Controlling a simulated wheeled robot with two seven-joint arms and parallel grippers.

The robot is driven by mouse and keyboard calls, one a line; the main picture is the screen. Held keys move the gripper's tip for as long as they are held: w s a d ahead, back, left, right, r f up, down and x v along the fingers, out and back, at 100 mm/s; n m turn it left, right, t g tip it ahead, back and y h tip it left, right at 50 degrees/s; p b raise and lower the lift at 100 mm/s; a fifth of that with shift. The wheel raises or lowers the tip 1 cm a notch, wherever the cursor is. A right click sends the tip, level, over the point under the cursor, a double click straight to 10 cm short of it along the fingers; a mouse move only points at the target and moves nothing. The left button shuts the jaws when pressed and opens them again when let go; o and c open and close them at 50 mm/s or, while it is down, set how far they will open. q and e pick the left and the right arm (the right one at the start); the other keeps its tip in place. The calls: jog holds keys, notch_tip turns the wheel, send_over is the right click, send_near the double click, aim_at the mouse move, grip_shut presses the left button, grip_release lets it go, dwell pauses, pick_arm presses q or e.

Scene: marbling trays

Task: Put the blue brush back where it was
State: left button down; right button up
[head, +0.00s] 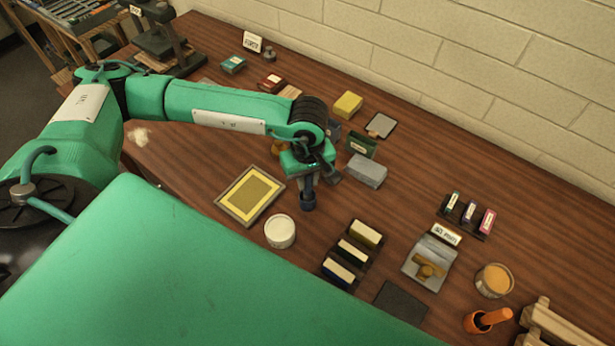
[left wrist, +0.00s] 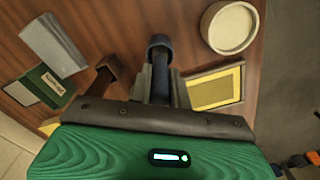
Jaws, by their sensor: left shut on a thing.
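The blue brush (head: 308,202) is held by my left gripper (head: 307,176), above or at the table between the yellow-framed tray and the grey block. It hangs with its wide dark-blue end down. In the left wrist view the blue brush (left wrist: 159,46) points away from the palm, its shaft between the fingers of my left gripper (left wrist: 162,84). The gripper is shut on it. Whether its lower end touches the table is unclear. My right gripper is not in view.
A yellow-framed tray (head: 224,206) and white round pot (head: 280,231) are left of the brush. A grey block (head: 366,171) and green box (head: 361,145) are right. A black rack (head: 328,274), dark mat (head: 401,300) and orange brush (head: 488,319) are nearer me. Bare wood lies between.

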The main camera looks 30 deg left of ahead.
pick_arm(q)
jog(key=c, duration=1.3)
grip_release()
notch_tip(320, 180, up, 11)
jog(key=b, duration=0.2)
jog(key=shift+r+b, duration=0.1)
jog(key=shift+b, duration=0.25)
jog(key=shift+r, duration=0.45)
jog(key=shift+s, duration=0.1)
